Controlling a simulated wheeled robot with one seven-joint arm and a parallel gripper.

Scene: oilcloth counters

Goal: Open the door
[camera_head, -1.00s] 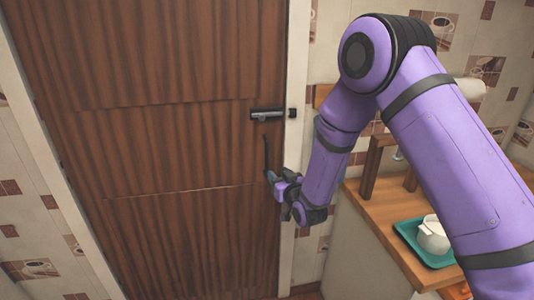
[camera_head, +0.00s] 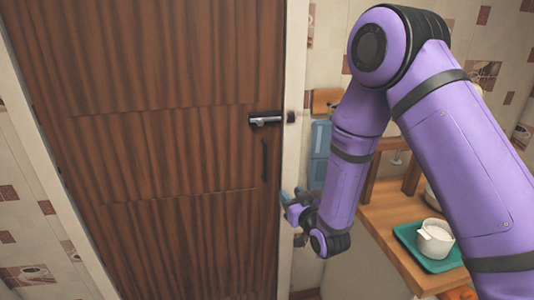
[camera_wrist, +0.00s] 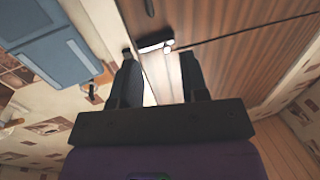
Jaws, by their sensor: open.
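The brown wooden door (camera_head: 170,150) fills the left half of the head view and looks shut in its pale frame (camera_head: 292,120). Its metal lever handle (camera_head: 265,119) is on a dark plate near the door's right edge. The handle also shows in the wrist view (camera_wrist: 154,45), just beyond the space between the fingertips. My gripper (camera_head: 291,196) is below and right of the handle, in front of the frame. In the wrist view my gripper (camera_wrist: 157,62) has its two fingers apart with nothing between them. It does not appear to touch the handle.
Right of the frame is a wooden counter (camera_head: 385,222) with a teal tray (camera_head: 408,240) and a white pot (camera_head: 435,238). A blue object (camera_head: 320,150) is by the wall behind my arm; it looks large in the wrist view (camera_wrist: 50,55).

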